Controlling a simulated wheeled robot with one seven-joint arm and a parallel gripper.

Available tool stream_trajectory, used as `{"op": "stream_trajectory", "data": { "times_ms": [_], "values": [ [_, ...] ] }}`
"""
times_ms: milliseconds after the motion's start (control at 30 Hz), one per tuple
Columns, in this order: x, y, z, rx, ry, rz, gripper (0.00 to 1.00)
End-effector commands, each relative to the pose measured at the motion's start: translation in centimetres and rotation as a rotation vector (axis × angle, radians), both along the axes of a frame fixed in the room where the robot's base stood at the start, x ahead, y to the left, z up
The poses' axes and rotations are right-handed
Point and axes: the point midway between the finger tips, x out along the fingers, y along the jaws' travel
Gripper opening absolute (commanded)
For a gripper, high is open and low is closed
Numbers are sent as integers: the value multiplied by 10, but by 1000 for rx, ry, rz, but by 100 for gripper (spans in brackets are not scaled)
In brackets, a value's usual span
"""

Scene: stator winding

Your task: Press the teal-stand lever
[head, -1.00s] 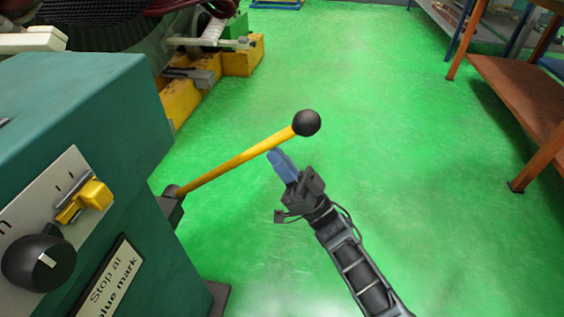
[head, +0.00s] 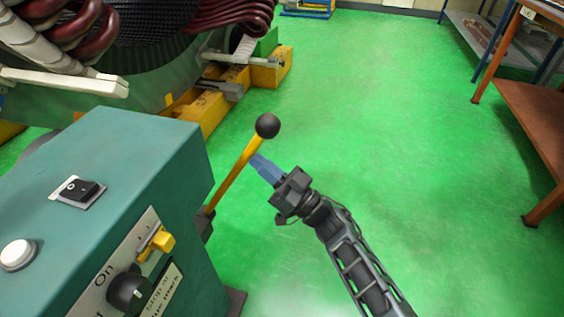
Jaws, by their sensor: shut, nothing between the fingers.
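The lever is a yellow rod (head: 233,176) with a black ball knob (head: 267,126), on the right side of the teal stand (head: 160,150). It slants up and to the right from a dark pivot low on the stand's side. My gripper (head: 256,163) is shut and empty. Its blue fingertips are at the right of the rod, a little below the knob. They look very close to the rod; I cannot tell whether they touch it.
The stand carries a black rocker switch (head: 81,190), a white button (head: 17,254), a yellow switch (head: 160,240) and a black knob (head: 129,291). A large stator with dark red windings (head: 235,14) stands behind on yellow blocks. Green floor is clear at right, before an orange-framed shelf (head: 545,110).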

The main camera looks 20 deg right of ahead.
Motion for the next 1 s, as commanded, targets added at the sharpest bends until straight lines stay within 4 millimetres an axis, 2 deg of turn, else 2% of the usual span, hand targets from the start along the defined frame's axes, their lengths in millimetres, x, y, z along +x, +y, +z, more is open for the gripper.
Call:
{"op": "stream_trajectory", "data": {
  "times_ms": [33, 400, 700, 1000],
  "values": [
    [6, 8, 19, -24, 15, 2, 0],
    [38, 53, 45, -168, 120, 1, 0],
    [53, 74, 51, -230, 167, 2, 0],
    [58, 80, 50, -247, 180, 0, 0]
  ]
}}
